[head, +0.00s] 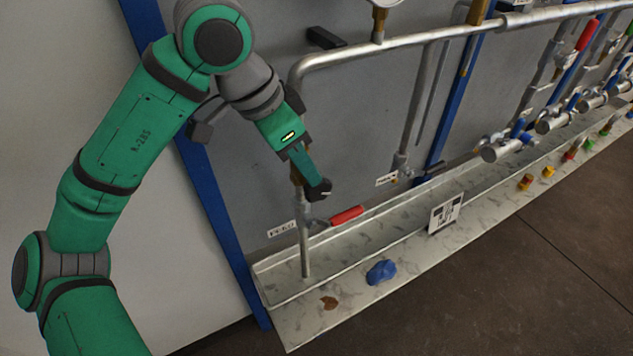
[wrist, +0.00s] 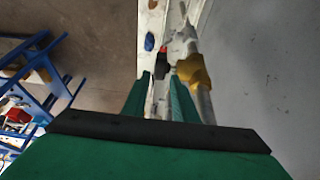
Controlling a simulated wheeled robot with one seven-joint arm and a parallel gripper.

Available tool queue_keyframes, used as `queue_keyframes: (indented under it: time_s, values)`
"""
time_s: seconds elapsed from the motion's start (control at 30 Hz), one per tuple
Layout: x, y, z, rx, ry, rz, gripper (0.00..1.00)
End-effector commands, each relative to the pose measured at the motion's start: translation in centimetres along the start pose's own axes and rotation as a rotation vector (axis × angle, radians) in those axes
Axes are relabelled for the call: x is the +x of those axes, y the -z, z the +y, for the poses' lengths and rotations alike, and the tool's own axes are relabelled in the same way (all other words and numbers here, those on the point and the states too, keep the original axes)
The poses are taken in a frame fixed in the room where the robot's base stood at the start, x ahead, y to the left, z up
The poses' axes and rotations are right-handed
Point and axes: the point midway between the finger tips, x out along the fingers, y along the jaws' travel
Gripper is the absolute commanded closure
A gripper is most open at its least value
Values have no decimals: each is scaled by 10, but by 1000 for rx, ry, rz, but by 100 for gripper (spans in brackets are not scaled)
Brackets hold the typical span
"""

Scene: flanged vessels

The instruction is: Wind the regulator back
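My gripper (head: 308,172) points down and to the right beside the upright pipe (head: 304,240) at the left end of the tray. In the wrist view its two green fingers (wrist: 161,88) stand apart, with a narrow gap between them. A brass regulator body (wrist: 193,72) on the pipe shows just right of the fingers; in the head view it is mostly hidden behind my gripper. A dark, knob-like part (head: 319,190) shows at the fingertips, and a dark part (wrist: 162,68) also lies between the tips in the wrist view. I cannot tell whether the fingers touch it.
A red lever handle (head: 347,215) sticks out low, right of the pipe. A blue post (head: 215,200) stands to the left. Valves (head: 505,148) line the right.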

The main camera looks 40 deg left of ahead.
Motion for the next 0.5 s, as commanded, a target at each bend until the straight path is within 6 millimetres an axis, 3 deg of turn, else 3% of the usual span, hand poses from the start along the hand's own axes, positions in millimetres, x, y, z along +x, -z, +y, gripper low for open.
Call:
queue_keyframes:
  time_s: [0.2,0.5]
  values:
    - [39,-1,0,0,-2,0,74]
    - [66,0,0,0,0,2,74]
